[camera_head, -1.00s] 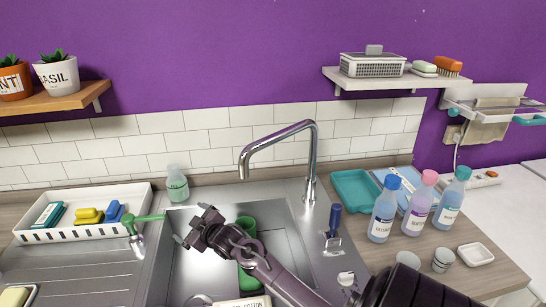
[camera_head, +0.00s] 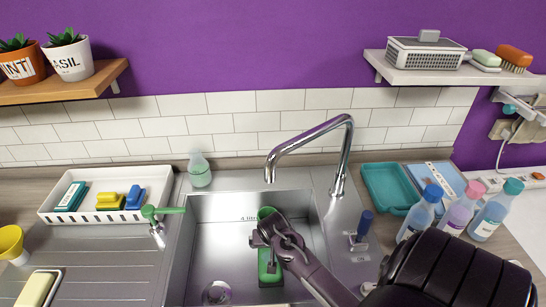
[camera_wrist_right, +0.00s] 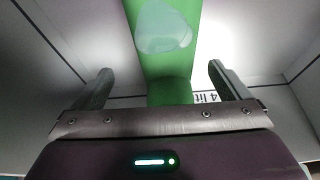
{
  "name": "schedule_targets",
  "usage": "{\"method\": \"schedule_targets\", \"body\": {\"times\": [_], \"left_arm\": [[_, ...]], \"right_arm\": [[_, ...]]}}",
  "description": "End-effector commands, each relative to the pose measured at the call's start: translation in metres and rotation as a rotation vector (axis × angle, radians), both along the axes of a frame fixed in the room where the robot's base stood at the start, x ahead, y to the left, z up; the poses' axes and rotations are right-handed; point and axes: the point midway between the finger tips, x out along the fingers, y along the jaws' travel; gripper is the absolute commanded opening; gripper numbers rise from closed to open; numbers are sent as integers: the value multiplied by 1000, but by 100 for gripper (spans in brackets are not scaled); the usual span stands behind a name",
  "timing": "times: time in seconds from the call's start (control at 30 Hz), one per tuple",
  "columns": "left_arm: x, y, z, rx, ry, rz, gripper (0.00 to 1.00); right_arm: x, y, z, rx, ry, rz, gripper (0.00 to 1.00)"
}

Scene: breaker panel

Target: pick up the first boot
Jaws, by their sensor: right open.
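A green object (camera_head: 268,264), perhaps the boot, is in the steel sink (camera_head: 208,240); its full shape is partly hidden by my right gripper. My right gripper (camera_head: 268,238) is over it in the head view. In the right wrist view the green object (camera_wrist_right: 172,75) lies between the two spread fingers of my open right gripper (camera_wrist_right: 160,84), with a gap on each side. It carries a pale, rounded patch. I cannot tell how far it is below the fingertips. My left gripper is not in view.
A tall curved tap (camera_head: 340,150) rises behind the sink, close to my right arm. A white tray (camera_head: 100,216) with sponges stands at left. A teal tray (camera_head: 385,190) and several bottles (camera_head: 420,212) are at right. A soap bottle (camera_head: 199,172) stands behind the sink.

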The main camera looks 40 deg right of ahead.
Motion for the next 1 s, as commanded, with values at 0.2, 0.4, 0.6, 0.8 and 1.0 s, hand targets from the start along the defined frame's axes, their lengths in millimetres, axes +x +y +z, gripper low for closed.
{"method": "schedule_targets", "body": {"times": [0.2,0.4,0.6,0.8,1.0], "left_arm": [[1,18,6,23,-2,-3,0],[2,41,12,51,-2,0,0],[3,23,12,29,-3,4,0],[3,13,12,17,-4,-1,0],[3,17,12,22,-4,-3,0]], "right_arm": [[6,-4,-13,0,0,2,96],[16,-12,-37,-2,-1,4,96],[20,-15,-51,-1,-3,4,96],[20,-15,-52,-1,-3,5,96],[20,-15,-52,-1,-3,5,74]]}}
